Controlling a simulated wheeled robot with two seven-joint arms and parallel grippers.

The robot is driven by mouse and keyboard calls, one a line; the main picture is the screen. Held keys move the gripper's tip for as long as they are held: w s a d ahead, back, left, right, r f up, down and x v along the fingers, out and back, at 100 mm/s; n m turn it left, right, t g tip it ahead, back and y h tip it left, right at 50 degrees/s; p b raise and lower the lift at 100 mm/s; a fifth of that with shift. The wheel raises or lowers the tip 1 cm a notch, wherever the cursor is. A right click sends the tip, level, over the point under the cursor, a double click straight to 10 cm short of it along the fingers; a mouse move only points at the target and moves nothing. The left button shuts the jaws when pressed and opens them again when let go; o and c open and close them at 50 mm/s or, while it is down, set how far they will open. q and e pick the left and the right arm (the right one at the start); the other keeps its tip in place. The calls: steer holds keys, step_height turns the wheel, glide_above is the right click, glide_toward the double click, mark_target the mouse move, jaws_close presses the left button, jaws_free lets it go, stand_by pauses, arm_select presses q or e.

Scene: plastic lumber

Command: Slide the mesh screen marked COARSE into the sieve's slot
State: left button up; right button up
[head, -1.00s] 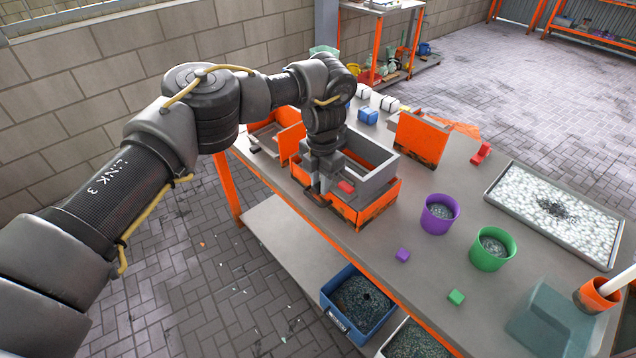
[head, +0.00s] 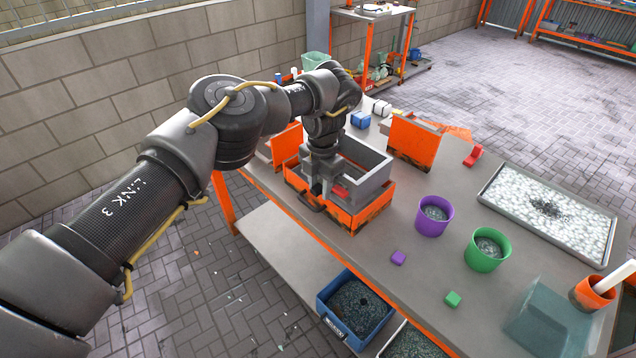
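The sieve is a grey open box frame (head: 372,186) on an orange base (head: 352,216), on the near left part of the workbench. My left gripper (head: 318,188) points down at the sieve's near left side, close against the grey wall. Its fingertips are small and dark here, and I cannot tell if they are open or shut. A dark handle (head: 310,203) sticks out from the base's near side just below the gripper. I cannot tell if it belongs to a screen. A red piece (head: 341,192) shows beside the gripper. No COARSE marking is readable. My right gripper is not in view.
Upright orange panels stand behind the sieve (head: 414,140) and left of it (head: 287,147), the latter partly behind my arm. A purple cup (head: 433,222), a green cup (head: 486,256) and a gravel tray (head: 488,196) lie to the right. Small purple and green blocks sit near the front edge.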

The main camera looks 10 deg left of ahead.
arm_select(q)
steer(key=shift+o, duration=1.4)
steer(key=shift+w+f, duration=0.1)
steer(key=shift+w, duration=0.1)
steer(key=shift+s, duration=0.1)
steer(key=shift+r, duration=0.35)
step_height(320, 180, up, 10)
steer(key=shift+w+d, duration=0.15)
steer(key=shift+w, duration=0.25)
steer(key=shift+r, duration=0.1)
steer(key=shift+c, duration=0.2)
